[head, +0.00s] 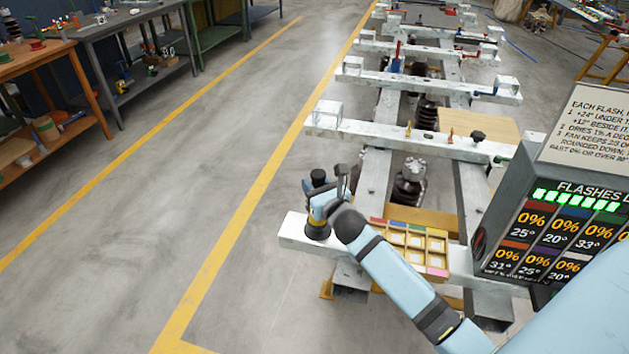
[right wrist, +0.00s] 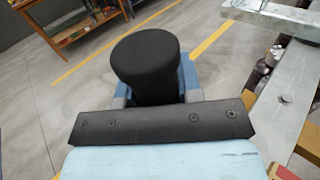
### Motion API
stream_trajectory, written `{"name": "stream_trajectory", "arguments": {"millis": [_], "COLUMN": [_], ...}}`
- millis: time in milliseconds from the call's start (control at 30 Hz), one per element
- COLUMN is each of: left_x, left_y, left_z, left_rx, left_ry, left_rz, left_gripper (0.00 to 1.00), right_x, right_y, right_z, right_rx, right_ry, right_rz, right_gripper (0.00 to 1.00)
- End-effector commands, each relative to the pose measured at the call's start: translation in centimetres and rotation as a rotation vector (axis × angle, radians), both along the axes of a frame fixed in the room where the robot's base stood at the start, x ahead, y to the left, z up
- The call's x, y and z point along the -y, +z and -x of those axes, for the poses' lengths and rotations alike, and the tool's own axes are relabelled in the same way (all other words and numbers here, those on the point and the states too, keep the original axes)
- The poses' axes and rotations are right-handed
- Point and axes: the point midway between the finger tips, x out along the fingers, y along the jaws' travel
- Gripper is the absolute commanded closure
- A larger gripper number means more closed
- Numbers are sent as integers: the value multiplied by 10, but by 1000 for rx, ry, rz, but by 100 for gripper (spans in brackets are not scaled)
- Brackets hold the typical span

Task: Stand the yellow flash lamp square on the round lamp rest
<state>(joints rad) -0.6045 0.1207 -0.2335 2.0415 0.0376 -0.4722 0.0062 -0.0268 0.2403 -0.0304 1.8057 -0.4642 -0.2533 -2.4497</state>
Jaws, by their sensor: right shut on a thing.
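My right gripper (head: 322,200) is at the near left end of the pale metal frame, shut on a lamp-like thing. The lamp has a black round top (head: 318,177) and a small yellow-orange patch (head: 316,212) lower down; the gripper hides much of it. In the right wrist view the black top (right wrist: 147,55) stands between the grey fingertips (right wrist: 157,99), with blue parts beside it. A round dark base (head: 317,231) shows under the lamp on the beam end. I cannot tell whether it is the lamp's foot or the round rest, nor whether they touch. My left gripper is out of view.
A compartmented wooden tray (head: 437,246) lies right of the gripper. A display box (head: 545,225) with percentages and degrees stands at the right, under a text board (head: 590,130). The metal frame's beams (head: 420,138) run into the distance. Clear floor (head: 200,180) lies left; workbenches (head: 45,65) stand beyond.

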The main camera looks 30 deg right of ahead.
Motion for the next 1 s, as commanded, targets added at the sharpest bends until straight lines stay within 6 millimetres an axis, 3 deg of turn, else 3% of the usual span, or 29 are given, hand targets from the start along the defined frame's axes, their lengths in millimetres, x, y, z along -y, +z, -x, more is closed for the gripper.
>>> {"name": "stream_trajectory", "arguments": {"millis": [167,200,300,667,1000], "left_x": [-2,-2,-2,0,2], "left_y": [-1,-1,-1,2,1], "left_z": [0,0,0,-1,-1], "left_rx": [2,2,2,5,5], "left_ry": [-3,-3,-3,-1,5], "left_rz": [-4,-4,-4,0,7], "left_gripper": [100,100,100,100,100], "right_x": [0,0,0,0,-5], "right_y": [0,-3,-2,0,-1], "right_z": [-1,0,0,4,70], "right_rx": [5,0,-1,-1,-3], "right_ry": [1,0,0,0,1], "right_rz": [1,1,0,0,0], "right_gripper": [100,63,42,42,42]}}
